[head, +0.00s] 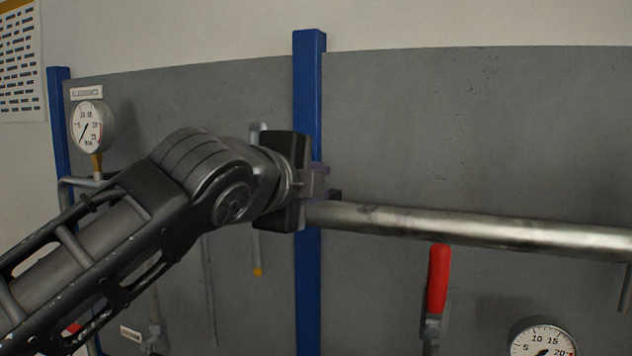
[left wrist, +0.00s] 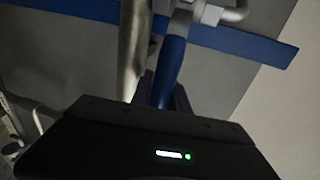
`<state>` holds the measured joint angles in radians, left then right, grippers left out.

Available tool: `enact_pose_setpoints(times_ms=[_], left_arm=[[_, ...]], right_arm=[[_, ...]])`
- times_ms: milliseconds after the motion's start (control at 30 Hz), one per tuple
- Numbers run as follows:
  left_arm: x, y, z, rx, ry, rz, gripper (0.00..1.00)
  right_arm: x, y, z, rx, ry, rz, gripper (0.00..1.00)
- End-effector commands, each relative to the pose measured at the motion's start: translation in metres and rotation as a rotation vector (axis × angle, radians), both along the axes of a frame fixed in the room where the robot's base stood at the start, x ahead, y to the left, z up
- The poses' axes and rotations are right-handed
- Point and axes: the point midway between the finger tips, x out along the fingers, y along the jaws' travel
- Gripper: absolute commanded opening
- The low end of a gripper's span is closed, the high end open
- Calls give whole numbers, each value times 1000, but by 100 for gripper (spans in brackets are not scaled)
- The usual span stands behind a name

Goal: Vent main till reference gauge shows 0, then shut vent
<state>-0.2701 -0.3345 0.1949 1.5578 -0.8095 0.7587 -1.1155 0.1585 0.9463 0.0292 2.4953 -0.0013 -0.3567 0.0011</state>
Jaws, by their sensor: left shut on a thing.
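The upper-left gauge (head: 88,125) in the head view has a white dial and a small label above it, too blurred to read surely. Its needle points down and left, near the low end of the scale. My left gripper (head: 318,183) is at the left end of the steel pipe, in front of the blue post. In the left wrist view, my left gripper (left wrist: 165,95) is shut on a blue handle (left wrist: 174,62), between its purple fingers. In the head view the gripper hides this handle. My right gripper is not in view.
A steel pipe (head: 480,228) runs right from the gripper. Below it are a red valve handle (head: 438,280), upright, and a second gauge (head: 543,338), cut off by the frame. A blue post (head: 309,75) stands before the grey panel (head: 450,120). A thin tube hangs behind my arm.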

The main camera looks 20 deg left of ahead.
Motion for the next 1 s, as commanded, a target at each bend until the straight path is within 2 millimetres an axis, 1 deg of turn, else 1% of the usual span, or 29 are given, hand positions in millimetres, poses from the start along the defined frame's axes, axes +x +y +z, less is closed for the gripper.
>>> enact_pose_setpoints(times_ms=[33,167,200,400,467,867,1000], left_arm=[[0,0,-3,3,7,1,0],[1,0,-4,2,8,1,0],[1,0,-4,2,9,1,22],[1,0,-3,1,7,0,39],[1,0,-3,1,7,1,43],[1,0,-4,0,10,1,43],[1,0,-1,-22,10,0,43]], right_arm=[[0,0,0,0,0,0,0],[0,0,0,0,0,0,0],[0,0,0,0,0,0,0],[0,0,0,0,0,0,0],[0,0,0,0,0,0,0],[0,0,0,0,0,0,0],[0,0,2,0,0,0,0]])
